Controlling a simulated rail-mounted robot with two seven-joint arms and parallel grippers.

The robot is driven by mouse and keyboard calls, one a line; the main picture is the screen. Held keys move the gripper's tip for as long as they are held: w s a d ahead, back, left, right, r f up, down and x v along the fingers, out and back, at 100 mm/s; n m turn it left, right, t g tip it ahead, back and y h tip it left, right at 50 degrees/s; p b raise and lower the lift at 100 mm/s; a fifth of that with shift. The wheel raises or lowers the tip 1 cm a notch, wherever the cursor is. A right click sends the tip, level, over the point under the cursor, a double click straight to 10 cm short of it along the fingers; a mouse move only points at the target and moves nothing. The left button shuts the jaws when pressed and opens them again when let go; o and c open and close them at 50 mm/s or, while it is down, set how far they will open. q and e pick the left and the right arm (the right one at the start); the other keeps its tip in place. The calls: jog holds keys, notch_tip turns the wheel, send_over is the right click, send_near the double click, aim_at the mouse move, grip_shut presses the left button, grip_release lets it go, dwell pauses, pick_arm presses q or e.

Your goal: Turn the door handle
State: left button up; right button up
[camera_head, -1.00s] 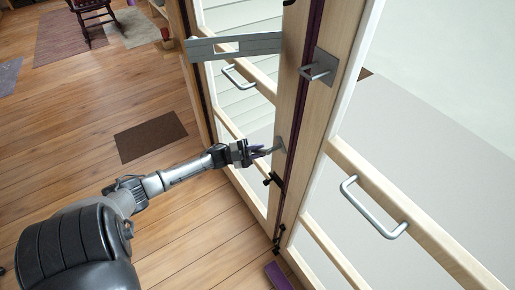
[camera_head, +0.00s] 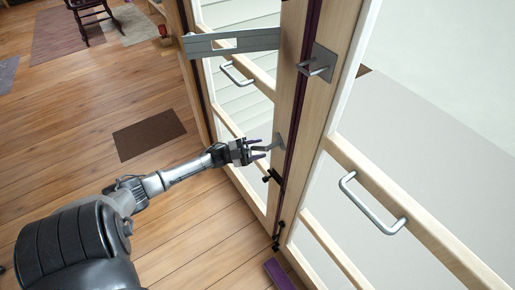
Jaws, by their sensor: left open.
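The door handle (camera_head: 269,147) is a grey lever on a small plate, on the wooden stile of the left glazed door (camera_head: 289,95). Its free end points left, toward my left gripper. My left gripper (camera_head: 260,149) is open at the lever, with its dark, purple-tinted fingertips apart. The lever's end appears to lie between the fingers; whether they touch it I cannot tell. My right gripper is not in view.
A grey latch bar (camera_head: 232,43) juts across the upper door, and a square bracket (camera_head: 320,63) sits on the right door's stile. Bar pulls (camera_head: 370,205) stick out from the doors. A brown mat (camera_head: 149,134) lies on the open wooden floor.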

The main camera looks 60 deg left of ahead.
pick_arm(q)
jog(key=shift+s+a+f, duration=0.15)
jog(key=shift+s+a, duration=0.05)
jog(key=shift+a, duration=0.05)
jog(key=v, duration=1.3)
jog(key=shift+b, duration=0.35)
